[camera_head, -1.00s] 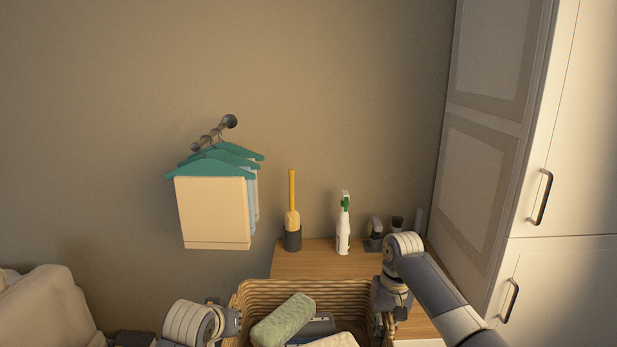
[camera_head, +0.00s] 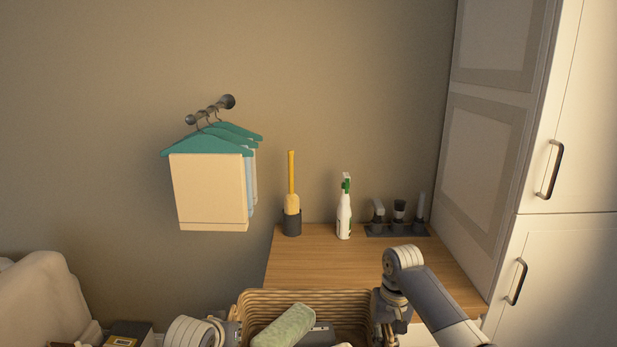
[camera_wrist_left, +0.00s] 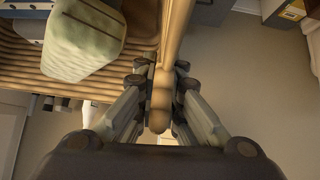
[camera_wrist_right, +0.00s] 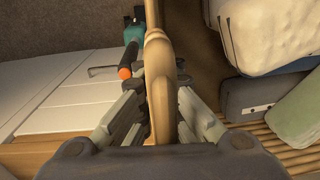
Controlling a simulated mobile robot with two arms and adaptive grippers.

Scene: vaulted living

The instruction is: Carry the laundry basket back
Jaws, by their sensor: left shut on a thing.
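The woven tan laundry basket (camera_head: 262,297) is at the bottom of the head view, in front of the wooden table; its lower part is cut off. A green rolled cloth (camera_head: 285,328) and a dark blue-grey item (camera_head: 322,332) lie in it. My left gripper (camera_wrist_left: 163,82) is shut on the basket's left rim (camera_wrist_left: 175,30). My right gripper (camera_wrist_right: 163,88) has its fingers on both sides of the opposite rim (camera_wrist_right: 158,50) and looks shut on it. A pale bundle (camera_wrist_right: 262,35) in the basket also shows in the right wrist view.
The wooden table (camera_head: 330,262) has a bare front area. At its back stand a yellow-handled brush in a holder (camera_head: 292,222), a white spray bottle (camera_head: 344,215) and a dark caddy (camera_head: 395,231). White cabinets (camera_head: 565,270) bound the right; a pale armchair (camera_head: 40,300) is at left.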

